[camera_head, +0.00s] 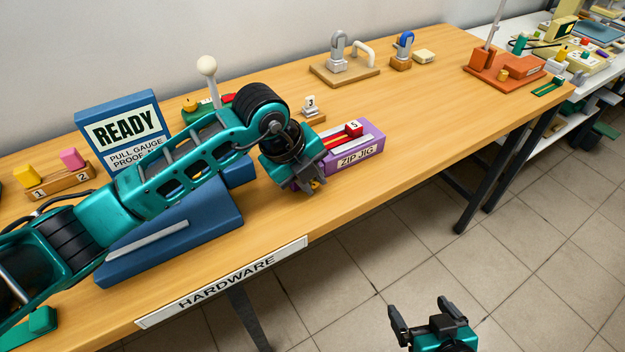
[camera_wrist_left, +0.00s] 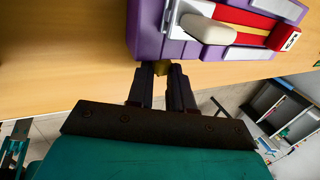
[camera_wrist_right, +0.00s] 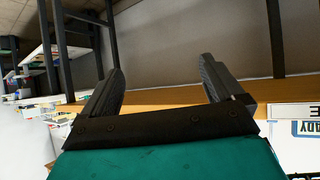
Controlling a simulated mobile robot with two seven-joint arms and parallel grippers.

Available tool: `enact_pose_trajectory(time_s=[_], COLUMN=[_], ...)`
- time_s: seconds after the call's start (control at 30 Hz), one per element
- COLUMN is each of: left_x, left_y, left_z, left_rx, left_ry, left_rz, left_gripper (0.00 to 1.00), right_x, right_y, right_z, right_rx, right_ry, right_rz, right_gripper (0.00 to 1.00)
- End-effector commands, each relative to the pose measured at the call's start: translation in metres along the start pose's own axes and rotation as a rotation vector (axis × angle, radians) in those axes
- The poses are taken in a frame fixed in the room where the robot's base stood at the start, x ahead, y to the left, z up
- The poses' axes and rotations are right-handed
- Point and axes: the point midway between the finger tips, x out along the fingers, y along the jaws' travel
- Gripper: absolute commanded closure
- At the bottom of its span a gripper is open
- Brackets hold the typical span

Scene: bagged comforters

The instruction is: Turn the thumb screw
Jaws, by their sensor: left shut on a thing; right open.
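My left gripper (camera_head: 316,183) is at the near left end of the purple zip jig (camera_head: 366,157). In the left wrist view its fingers are shut on a small brass thumb screw (camera_wrist_left: 162,69) at the edge of the purple jig (camera_wrist_left: 147,35). The fingers hide most of the screw, so its turn angle cannot be told. My right gripper (camera_head: 430,312) is open and empty over the floor, away from the table.
A blue pull gauge with a READY sign (camera_head: 125,126) stands left, partly behind my left arm. A small stand marked 3 (camera_head: 310,106) is behind the jig. Padlock-like items on wooden bases (camera_head: 340,68) stand farther back.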

Motion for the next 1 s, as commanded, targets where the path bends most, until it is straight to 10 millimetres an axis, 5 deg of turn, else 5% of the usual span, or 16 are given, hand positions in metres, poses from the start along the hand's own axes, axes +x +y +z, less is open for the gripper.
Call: enact_pose_trajectory(time_s=[0.53, 1.0], left_x=[0.003, 0.001], left_y=[0.009, 0.008], left_z=[0.0, 0.001], left_rx=[-0.001, -0.001], left_ry=[-0.001, -0.001], left_rz=[-0.324, -0.367], left_gripper=[1.0, 1.0], right_x=[0.025, 0.026], right_y=[-0.002, -0.008], right_z=[0.038, 0.028], right_rx=[0.002, 0.005], right_ry=[-0.006, 0.011], right_rz=[-0.002, -0.016], right_gripper=[0.06, 0.06])
